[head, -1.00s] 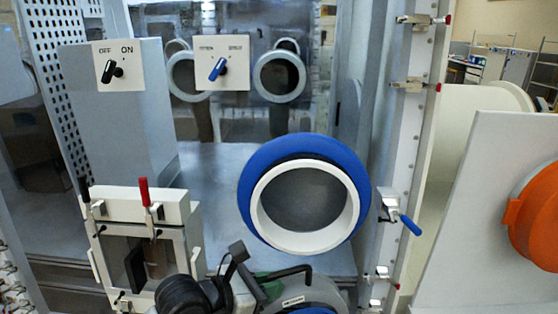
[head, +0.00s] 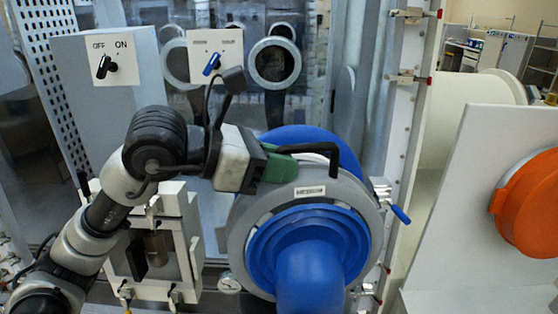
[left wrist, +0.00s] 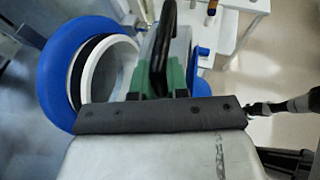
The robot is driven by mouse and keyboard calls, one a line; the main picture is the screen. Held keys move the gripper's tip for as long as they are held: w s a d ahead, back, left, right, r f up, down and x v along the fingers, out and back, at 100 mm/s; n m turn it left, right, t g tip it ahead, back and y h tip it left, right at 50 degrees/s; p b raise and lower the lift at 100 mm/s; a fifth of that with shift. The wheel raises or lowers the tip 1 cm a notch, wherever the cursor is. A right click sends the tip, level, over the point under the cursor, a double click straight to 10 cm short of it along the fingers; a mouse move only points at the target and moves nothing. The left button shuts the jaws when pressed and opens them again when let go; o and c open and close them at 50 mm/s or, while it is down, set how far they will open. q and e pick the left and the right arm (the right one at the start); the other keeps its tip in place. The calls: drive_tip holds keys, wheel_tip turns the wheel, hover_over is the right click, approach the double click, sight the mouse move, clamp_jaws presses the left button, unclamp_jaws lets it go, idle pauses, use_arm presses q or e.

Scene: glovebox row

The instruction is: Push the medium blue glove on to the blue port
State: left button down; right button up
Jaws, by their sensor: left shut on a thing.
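The blue port (head: 292,136) is a thick blue ring on the glovebox front, now mostly hidden behind the glove's ring. In the left wrist view the blue port (left wrist: 54,75) shows its white inner rim, open and empty. The medium blue glove (head: 308,252) sits in a grey ring (head: 238,232) with a black handle and green block. My left gripper (head: 268,165) is shut on this handled ring at its upper left. The ring is in front of the port, slightly low; the wrist view shows them apart. My right gripper is not in view.
A blue-handled latch (head: 399,214) stands close right of the ring. A small clamped door box (head: 185,225) is at lower left, below my arm. A switch box (head: 95,110) stands at upper left. An orange round cover (head: 530,205) is on a white panel at right.

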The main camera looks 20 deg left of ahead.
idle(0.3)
use_arm(q)
drive_tip(key=shift+g, duration=0.3)
drive_tip(key=shift+a+m+g+h, duration=0.15)
drive_tip(key=shift+m+g+h, duration=0.25)
drive_tip(key=shift+m+g, duration=0.25)
drive_tip(key=shift+w, duration=0.25)
drive_tip(key=w+a, duration=0.1)
drive_tip(key=w, duration=0.5)
drive_tip(key=shift+a+f+b, duration=0.35)
drive_tip(key=shift+a+b, duration=0.05)
drive_tip(key=shift+w+a+f, duration=0.1)
drive_tip(key=shift+w+a, duration=0.1)
drive_tip(key=shift+w, duration=0.5)
drive_tip(key=shift+w+a+f, duration=0.1)
drive_tip(key=shift+w+a, duration=0.15)
drive_tip(key=shift+w, duration=0.45)
drive_tip(key=shift+w+a, duration=0.2)
drive_tip(key=shift+w, duration=0.5)
drive_tip(key=shift+w+a+r+p, duration=0.1)
drive_tip(key=shift+w+a+p, duration=0.1)
drive_tip(key=shift+w, duration=0.4)
drive_tip(key=shift+w+a+r+p, duration=0.1)
drive_tip(key=shift+w+a, duration=0.05)
drive_tip(key=shift+w, duration=0.4)
idle(2.2)
